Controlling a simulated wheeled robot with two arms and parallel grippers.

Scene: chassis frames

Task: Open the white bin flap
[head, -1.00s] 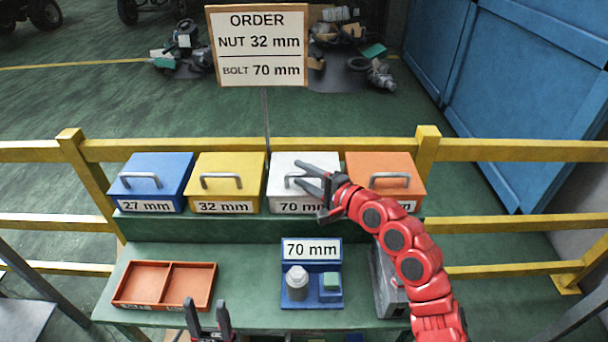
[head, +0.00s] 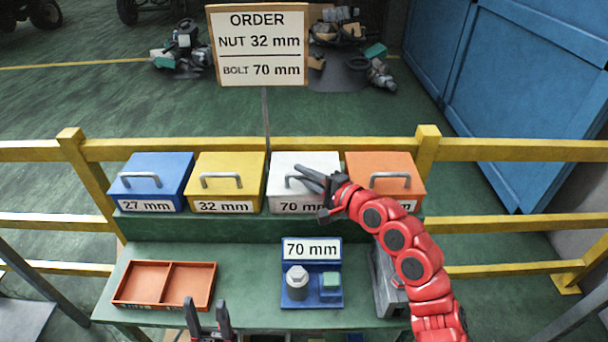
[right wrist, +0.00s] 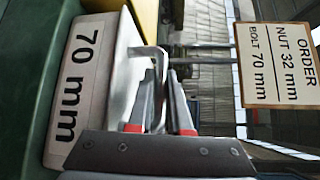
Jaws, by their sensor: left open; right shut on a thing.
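The white bin (head: 283,172), labelled 70 mm, stands on the raised shelf between the yellow and orange bins. Its flap is down, with a grey bar handle (head: 294,181) on the front. My right gripper (head: 309,176) is at this handle, its fingers closed on the bar. In the right wrist view the handle (right wrist: 155,52) meets the fingertips (right wrist: 161,75), and the white bin (right wrist: 125,75) lies to the left. My left gripper (head: 207,308) is open and empty at the front edge of the bench, far from the bin.
Beside it are a blue bin (head: 165,167), yellow bin (head: 242,165) and orange bin (head: 400,162). An orange two-compartment tray (head: 190,287) and a blue 70 mm stand (head: 297,304) with a bolt are on the bench. The order sign (head: 258,45) stands behind the yellow rail.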

